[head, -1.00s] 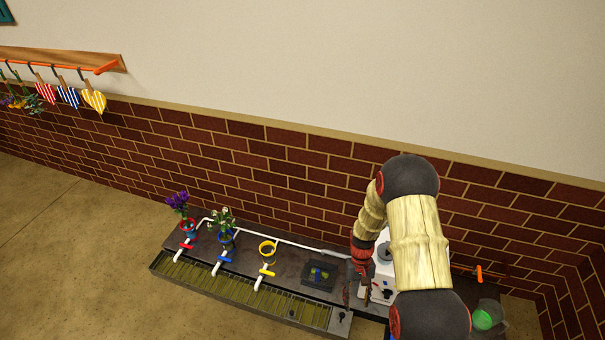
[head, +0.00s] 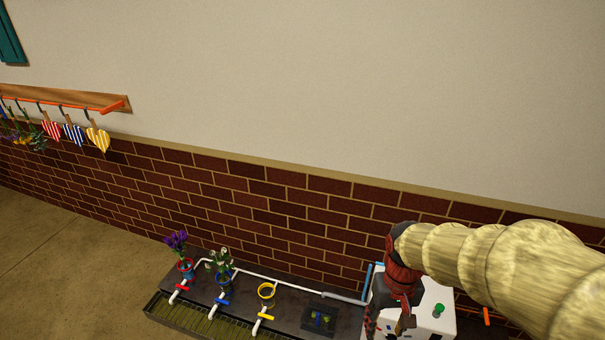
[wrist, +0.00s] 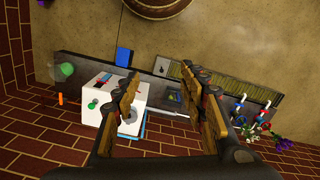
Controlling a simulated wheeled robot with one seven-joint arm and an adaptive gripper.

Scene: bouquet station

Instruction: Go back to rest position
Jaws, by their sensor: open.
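My gripper (head: 388,318) is at the lower right of the head view, in front of the white box (head: 438,306) with a green knob. In the wrist view my gripper (wrist: 158,90) shows two fingers spread wide apart with nothing between them. The white box also shows in the wrist view (wrist: 120,100), partly behind the left finger. My arm reaches in from the right of the head view. The fingertips are partly cut off or hard to make out in the head view.
A dark bench (head: 290,312) runs along the brick wall (head: 250,190). It bears purple flowers (head: 176,241), white flowers (head: 220,258), a yellow ring holder (head: 267,291) and a dark tray (head: 320,318).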

